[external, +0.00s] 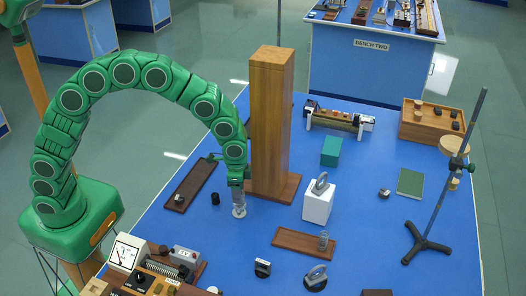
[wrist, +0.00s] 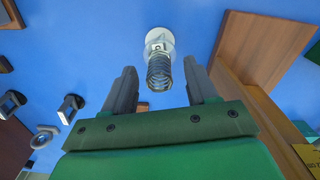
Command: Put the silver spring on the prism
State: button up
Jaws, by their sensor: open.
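The silver spring (wrist: 158,72) stands on a pale round disc (wrist: 160,42) in the wrist view, between the two fingers of my gripper (wrist: 159,80). The fingers are open on either side of it, with gaps showing. In the external view my gripper (external: 238,183) points down over the spring (external: 239,199) and its disc (external: 239,212) on the blue bench, left of the tall wooden column. I cannot tell for sure which thing is the prism; a small shiny block (external: 384,193) lies right of the white block.
The tall wooden column (external: 270,130) stands close right of my gripper. A white block (external: 318,204) bears a metal ring. A teal block (external: 331,151), a wooden board (external: 303,243) and a tripod stand (external: 428,245) are farther right. Meters and boxes (external: 155,268) crowd the front left.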

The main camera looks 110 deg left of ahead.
notch_tip(320, 180, up, 9)
dwell(0.3)
jog(key=shift+r, duration=0.1)
jog(key=s+d+r+m, duration=0.1)
jog(key=s+d+r, duration=0.2)
jog(key=s+d, duration=0.3)
jog(key=s+d+r+g, duration=0.1)
jog(key=s+d+r, duration=0.3)
jog(key=d, duration=0.4)
jog(key=s+d+r+m, duration=0.1)
jog(key=s+d+r, duration=0.2)
jog(key=s+d, duration=0.6)
jog(key=s, duration=0.8)
jog(key=s+d+f+m, duration=0.1)
jog(key=s+d, duration=0.3)
jog(key=s, duration=0.6)
jog(key=shift+s+d+f+g, duration=0.2)
jog(key=shift+s+f+g, duration=0.05)
jog(key=shift+s+g, duration=0.15)
